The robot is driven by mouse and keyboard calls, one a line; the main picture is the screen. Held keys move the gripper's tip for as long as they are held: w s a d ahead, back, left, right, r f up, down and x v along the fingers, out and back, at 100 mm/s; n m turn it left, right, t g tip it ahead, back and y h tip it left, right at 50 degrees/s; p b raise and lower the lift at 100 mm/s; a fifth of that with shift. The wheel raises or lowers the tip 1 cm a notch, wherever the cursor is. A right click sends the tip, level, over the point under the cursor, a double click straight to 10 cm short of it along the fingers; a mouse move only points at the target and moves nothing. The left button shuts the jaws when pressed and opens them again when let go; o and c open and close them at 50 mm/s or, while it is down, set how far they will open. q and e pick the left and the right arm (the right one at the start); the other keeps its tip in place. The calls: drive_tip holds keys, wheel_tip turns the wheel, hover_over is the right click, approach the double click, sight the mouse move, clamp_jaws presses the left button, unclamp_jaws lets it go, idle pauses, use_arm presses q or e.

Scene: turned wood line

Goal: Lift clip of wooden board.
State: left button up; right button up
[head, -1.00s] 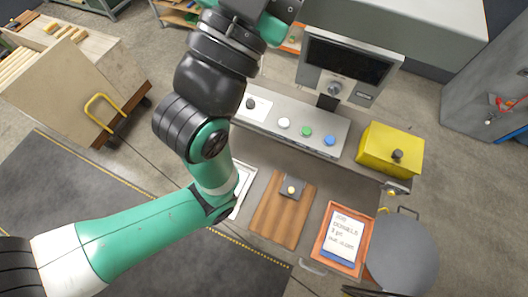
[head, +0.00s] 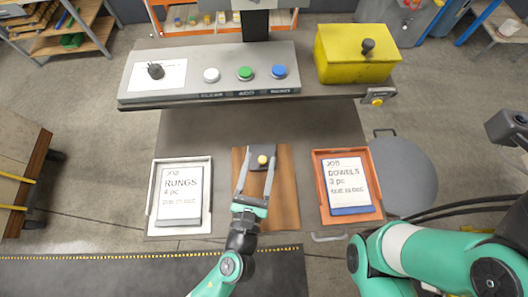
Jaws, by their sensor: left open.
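The wooden board (head: 284,199) lies flat on the grey bench, between two job trays. Its clip is a dark plate with a round brass-coloured knob (head: 262,160) at the board's far end. The clip (head: 258,149) looks down against the board. My left gripper (head: 259,168) comes in from the near side over the board. It is open, with one finger on each side of the clip's middle line near the knob. I cannot tell whether the fingers touch the clip. My right arm (head: 425,255) is at the lower right; its gripper is not visible.
The white-grey "RUNGS" tray (head: 153,205) is left of the board and the orange "DOWELS" tray (head: 376,190) is right. A button panel (head: 215,96) and a yellow box (head: 350,62) stand behind. A round grey stool (head: 408,172) is beside the bench.

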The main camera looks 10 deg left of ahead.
use_arm(q)
drive_tip(key=b, duration=0.6)
approach(265, 153)
drive_tip(key=shift+w+d+r, duration=0.1)
drive_tip(key=shift+w+r, duration=0.15)
drive_tip(key=shift+w, duration=0.35)
drive_tip(key=shift+w+r, duration=0.25)
drive_tip(key=shift+w, duration=0.4)
drive_tip(key=shift+w+r+p, duration=0.3)
drive_tip(key=shift+w+r, duration=0.25)
drive_tip(key=shift+w, duration=0.4)
drive_tip(key=w, duration=0.5)
drive_tip(key=shift+w+d+r+b, duration=0.1)
drive_tip(key=shift+w+b, duration=0.2)
drive_tip(key=shift+b, duration=0.05)
clamp_jaws()
